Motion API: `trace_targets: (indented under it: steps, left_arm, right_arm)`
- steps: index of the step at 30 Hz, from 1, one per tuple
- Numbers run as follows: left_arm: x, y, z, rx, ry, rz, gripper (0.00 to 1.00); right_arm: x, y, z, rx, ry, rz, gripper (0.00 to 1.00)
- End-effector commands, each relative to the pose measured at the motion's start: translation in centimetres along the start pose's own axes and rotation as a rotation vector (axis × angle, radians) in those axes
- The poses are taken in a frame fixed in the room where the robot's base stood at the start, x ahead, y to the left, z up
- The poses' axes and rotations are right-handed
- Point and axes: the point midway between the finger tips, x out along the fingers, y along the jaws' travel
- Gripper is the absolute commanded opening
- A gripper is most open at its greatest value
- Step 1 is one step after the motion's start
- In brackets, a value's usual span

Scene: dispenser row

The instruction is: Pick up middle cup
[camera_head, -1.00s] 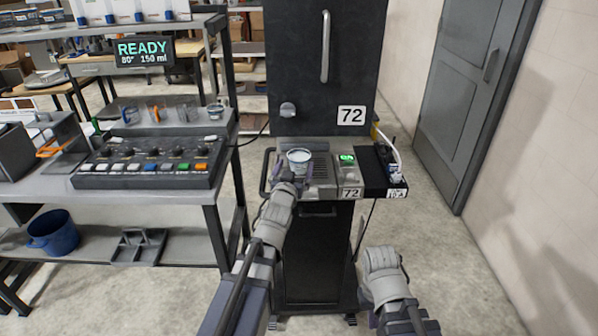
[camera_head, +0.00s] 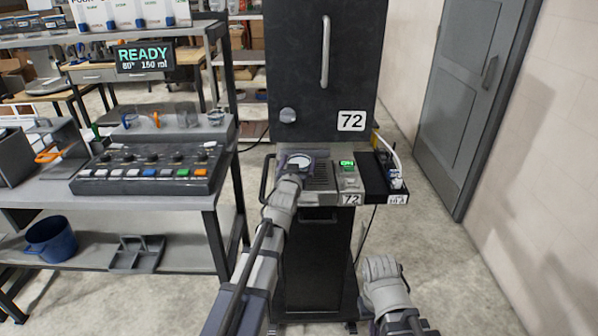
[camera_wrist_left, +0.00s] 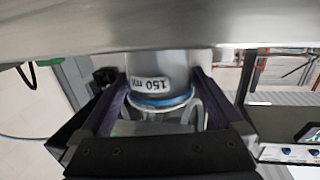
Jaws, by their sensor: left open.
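A cup (camera_head: 299,160) is at the front of the black cabinet machine marked 72, over its metal tray (camera_head: 320,176). My left gripper (camera_head: 298,162) is around this cup, one finger on each side, with its jaws open. In the left wrist view, the cup (camera_wrist_left: 160,72) with a blue band and an upside-down "150 ml" label is between the purple fingers. Contact with the fingers cannot be told. Several other cups stand in a row on the dispenser console, one of them clear (camera_head: 187,116). My right arm is low at the right; its fingers do not show.
The console (camera_head: 150,170) has knobs and coloured buttons, below a "READY 80° 150 ml" display (camera_head: 144,57). A blue bucket (camera_head: 51,240) is on the lower shelf. A black side box (camera_head: 385,178) with a cable is right of the tray. Floor is clear toward the grey door (camera_head: 462,110).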

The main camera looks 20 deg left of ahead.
Motion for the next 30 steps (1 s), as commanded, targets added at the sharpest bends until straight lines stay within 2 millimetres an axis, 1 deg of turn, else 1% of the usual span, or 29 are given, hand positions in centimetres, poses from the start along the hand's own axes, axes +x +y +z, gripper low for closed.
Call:
trace_targets:
  steps: [5, 26, 30]
  left_arm:
    - [-0.05, 0.01, 0.00, 0.000, 0.000, 0.000, 1.00]
    - [-0.06, 0.01, 0.01, 0.000, 0.000, 0.000, 0.22]
    - [-0.06, 0.01, -0.01, 0.000, 0.000, 0.000, 0.21]
  right_arm:
    - [-0.01, 0.00, 0.00, 0.000, 0.000, 0.000, 0.00]
    - [0.00, 0.00, 0.00, 0.000, 0.000, 0.000, 0.00]
    - [-0.01, 0.00, 0.00, 0.000, 0.000, 0.000, 0.00]
